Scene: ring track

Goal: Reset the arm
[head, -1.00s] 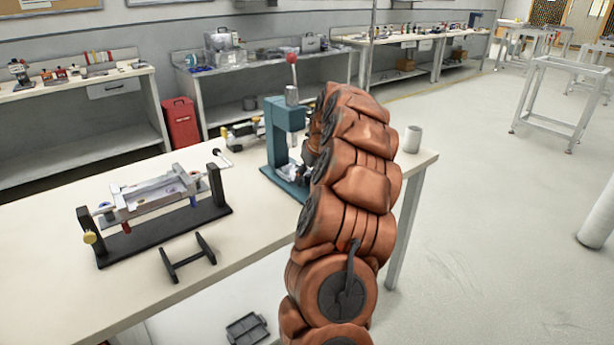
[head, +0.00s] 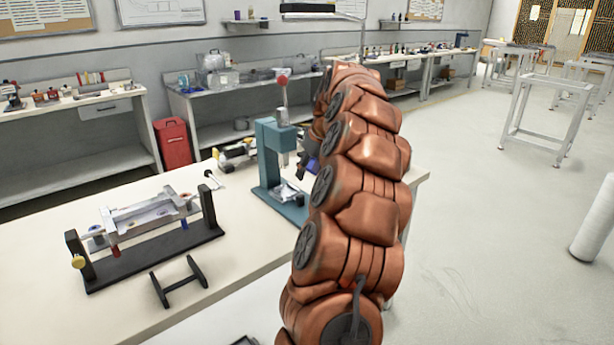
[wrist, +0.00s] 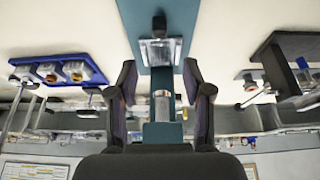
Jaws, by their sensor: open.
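My orange arm (head: 360,190) rises through the middle of the head view and hides most of its own end. In the wrist view my gripper (wrist: 161,85) has its two dark fingers spread apart, with nothing between them touching either one. The teal press (head: 268,150) stands on the table just left of my arm in the head view. In the wrist view its teal base (wrist: 160,14) and bright plate show beyond and between the fingers.
The white table (head: 110,335) carries a black fixture with a metal frame (head: 150,215) and a small black stand (head: 180,283). A blue tray (wrist: 58,70) with several parts shows in the wrist view. A red bin (head: 172,143) stands behind.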

